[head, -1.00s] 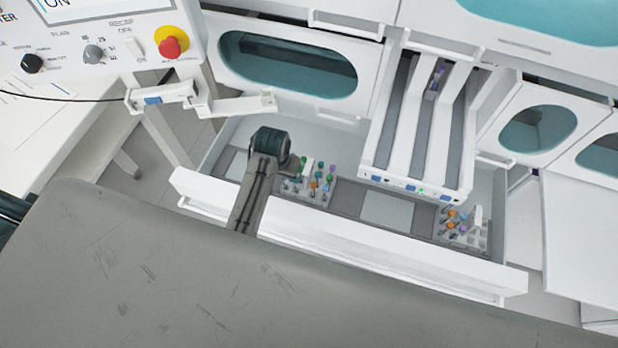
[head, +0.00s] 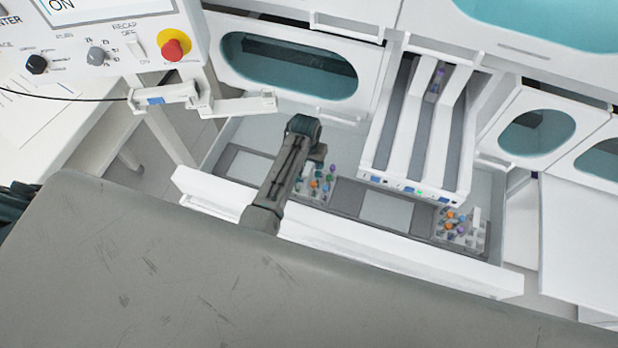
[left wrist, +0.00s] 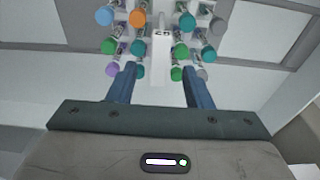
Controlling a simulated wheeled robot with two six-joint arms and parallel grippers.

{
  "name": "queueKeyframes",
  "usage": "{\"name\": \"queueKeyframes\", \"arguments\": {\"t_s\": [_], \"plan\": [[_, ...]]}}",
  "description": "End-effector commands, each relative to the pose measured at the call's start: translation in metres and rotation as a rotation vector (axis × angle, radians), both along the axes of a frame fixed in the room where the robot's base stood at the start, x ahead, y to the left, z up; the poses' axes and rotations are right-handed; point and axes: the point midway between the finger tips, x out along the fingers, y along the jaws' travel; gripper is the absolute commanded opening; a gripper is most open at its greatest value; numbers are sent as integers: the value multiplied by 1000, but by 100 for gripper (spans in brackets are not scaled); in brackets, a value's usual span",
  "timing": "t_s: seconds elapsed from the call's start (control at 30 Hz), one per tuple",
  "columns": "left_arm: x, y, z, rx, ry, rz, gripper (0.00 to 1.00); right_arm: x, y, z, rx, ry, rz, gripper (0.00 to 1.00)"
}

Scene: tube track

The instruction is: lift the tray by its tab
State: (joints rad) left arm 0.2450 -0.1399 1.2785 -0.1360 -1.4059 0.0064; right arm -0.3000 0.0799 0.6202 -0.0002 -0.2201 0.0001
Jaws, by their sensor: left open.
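A small tray (head: 309,198) holding several tubes with coloured caps sits in the open white drawer, just right of my left arm. Part of it is hidden behind the arm. In the left wrist view its white upright tab (left wrist: 158,62) stands near the middle, with green, purple, blue, orange and grey caps on both sides. My left gripper (left wrist: 159,72) is open, with one blue finger on each side of the tab and a gap to it on both sides. The fingers are hidden in the head view. My right gripper is not in view.
A second tray (head: 477,240) of tubes is at the drawer's right end. A white slotted unit (head: 416,125) overhangs the drawer to the right of my arm. The drawer's front wall (head: 390,253) runs beneath the arm. A control panel with a red button (head: 172,49) is upper left.

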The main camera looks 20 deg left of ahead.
Motion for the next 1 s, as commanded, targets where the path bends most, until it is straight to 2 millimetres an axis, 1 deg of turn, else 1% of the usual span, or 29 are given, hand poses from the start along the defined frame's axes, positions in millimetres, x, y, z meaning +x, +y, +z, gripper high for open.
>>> {"name": "queueKeyframes", "arguments": {"t_s": [0.03,0.07,0.2,0.33,0.53,0.57,0.7,0.77,0.8,1.0], "plan": [[-1,-1,-5,0,4,-1,45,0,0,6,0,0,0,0],[-1,-1,-9,0,3,-1,45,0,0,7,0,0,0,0],[2,-1,-26,1,1,-1,45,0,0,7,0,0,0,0],[2,-1,-33,1,1,-1,45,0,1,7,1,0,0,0],[2,-1,-34,1,-1,0,45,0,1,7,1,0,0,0],[2,-1,-34,1,-1,0,44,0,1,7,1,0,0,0],[2,-1,-34,1,0,0,16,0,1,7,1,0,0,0],[2,-1,-34,1,0,0,4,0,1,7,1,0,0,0],[2,-1,-33,1,0,0,0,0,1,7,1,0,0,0],[3,-1,-33,0,-2,0,0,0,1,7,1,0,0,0]]}}
